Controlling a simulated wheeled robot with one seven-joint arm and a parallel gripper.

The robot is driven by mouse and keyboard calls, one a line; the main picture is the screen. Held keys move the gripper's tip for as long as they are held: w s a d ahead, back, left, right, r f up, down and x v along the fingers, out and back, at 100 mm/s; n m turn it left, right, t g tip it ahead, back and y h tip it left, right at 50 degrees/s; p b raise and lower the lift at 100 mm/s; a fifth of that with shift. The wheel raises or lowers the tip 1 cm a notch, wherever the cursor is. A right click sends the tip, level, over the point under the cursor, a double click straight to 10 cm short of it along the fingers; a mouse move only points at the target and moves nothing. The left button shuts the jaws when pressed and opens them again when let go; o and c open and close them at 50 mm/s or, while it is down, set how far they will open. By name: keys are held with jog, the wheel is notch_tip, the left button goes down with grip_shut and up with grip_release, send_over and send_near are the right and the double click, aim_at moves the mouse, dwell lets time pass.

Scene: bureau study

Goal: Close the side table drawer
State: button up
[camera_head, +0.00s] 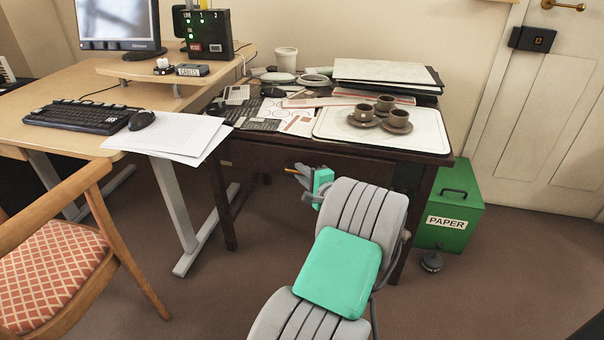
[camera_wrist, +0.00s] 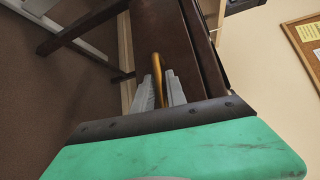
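The side table (camera_head: 430,157) is dark wood and stands right of the desk. Its drawer front is in shadow below the tabletop and partly behind my arm; in the wrist view a dark wooden front (camera_wrist: 170,32) fills the upper middle. I cannot tell how far out the drawer is. A brass-coloured bar, seemingly its handle (camera_wrist: 158,66), lies between my gripper's grey fingers (camera_wrist: 160,92). The fingers stand slightly apart; whether they press on the bar is unclear. In the head view my gripper (camera_head: 300,173) is at the table's front, beside the orange-brass bar end (camera_head: 291,171).
A tray (camera_head: 335,128) with cups on saucers, papers and folders (camera_head: 385,72) cover the tabletop. A green paper bin (camera_head: 447,225) stands at the right. The desk (camera_head: 75,148) and a chair (camera_head: 50,265) are at the left. Carpet is clear at the lower right.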

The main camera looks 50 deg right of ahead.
grip_shut()
dwell(0.9)
